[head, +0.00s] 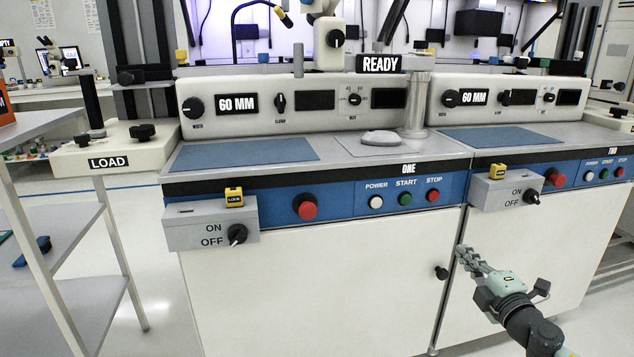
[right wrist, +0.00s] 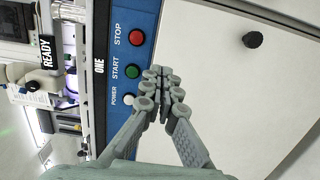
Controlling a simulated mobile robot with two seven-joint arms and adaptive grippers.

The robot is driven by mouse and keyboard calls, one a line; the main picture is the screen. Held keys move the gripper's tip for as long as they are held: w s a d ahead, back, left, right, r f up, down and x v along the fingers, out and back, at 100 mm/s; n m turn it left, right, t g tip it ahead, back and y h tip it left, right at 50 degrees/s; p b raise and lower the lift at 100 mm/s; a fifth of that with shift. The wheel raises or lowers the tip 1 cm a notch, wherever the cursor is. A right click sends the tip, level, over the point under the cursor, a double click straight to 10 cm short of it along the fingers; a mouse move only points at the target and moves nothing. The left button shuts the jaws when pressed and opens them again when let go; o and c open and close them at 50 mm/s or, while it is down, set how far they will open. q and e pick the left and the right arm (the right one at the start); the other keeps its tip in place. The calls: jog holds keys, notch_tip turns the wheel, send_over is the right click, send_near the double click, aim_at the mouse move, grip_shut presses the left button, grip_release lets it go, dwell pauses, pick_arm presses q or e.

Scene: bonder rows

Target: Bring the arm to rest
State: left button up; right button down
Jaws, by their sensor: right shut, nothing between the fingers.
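My right gripper (head: 465,255) shows at the lower right of the head view, in front of the white cabinet doors and below the blue panel of machine ONE. Its fingers are together and hold nothing. In the right wrist view the gripper's fingers (right wrist: 160,85) meet near the edge of the blue panel (right wrist: 145,20), close to the POWER, START and STOP buttons in the picture. I cannot tell whether they touch anything. My left gripper is not in view.
Machine ONE's front carries a switch box (head: 210,235) with an ON/OFF knob, a red button (head: 305,207) and a black door knob (head: 441,272). Machine TWO's switch box (head: 507,190) juts out above my right gripper. A metal shelf (head: 60,220) stands at left. Floor between shelf and machine is clear.

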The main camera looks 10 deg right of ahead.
jog(key=s+a+f+m+g+h+p, duration=0.2)
jog(key=s+f+m+g+h+p, duration=0.4)
jog(key=s+f+m, duration=0.75)
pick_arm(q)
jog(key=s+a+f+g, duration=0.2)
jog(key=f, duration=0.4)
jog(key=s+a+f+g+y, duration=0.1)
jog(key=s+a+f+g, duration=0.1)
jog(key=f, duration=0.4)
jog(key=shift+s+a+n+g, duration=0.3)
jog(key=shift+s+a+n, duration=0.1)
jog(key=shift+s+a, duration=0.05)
pick_arm(e)
jog(key=s+a+f+m+g+y, duration=0.1)
jog(key=s+a+f+g, duration=0.3)
jog(key=s, duration=0.4)
jog(key=s+a+f+m+g+y, duration=0.1)
jog(key=s+a+f+g+y, duration=0.3)
jog(key=s+a+f, duration=0.3)
jog(key=s+a, duration=0.1)
jog(key=a, duration=0.1)
jog(key=shift+a+f+g+y, duration=0.15)
jog(key=shift+a+g+y, duration=0.15)
jog(key=shift+g, duration=0.1)
